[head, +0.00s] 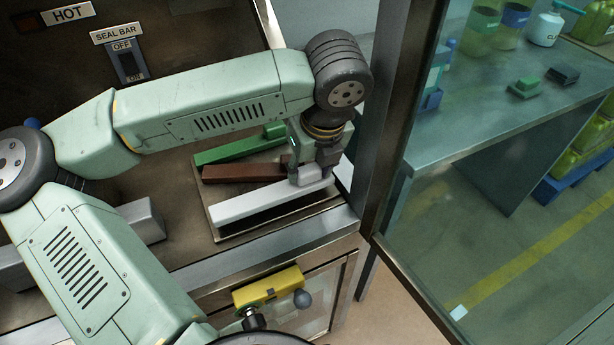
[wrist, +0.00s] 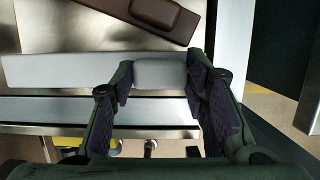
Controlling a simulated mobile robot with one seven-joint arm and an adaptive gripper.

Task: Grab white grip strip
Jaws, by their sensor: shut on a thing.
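The white grip strip (head: 262,205) is a long pale bar with a raised block-shaped grip near its right end. It lies at the front of a metal plate, nearest the cabinet's front edge. My gripper (head: 312,172) is over that right end, pointing down. In the wrist view the strip (wrist: 60,72) runs across the picture, and my gripper (wrist: 158,84) has its two fingers at either side of the pale grip block, shut on it. I cannot tell whether the strip is lifted off the plate.
A brown strip (head: 240,172) and a green strip (head: 225,151) lie behind the white one. A metal frame post (head: 385,120) stands close to the right of my gripper. A switch labelled SEAL BAR (head: 128,62) is on the back panel. A yellow latch (head: 268,288) is on the front below.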

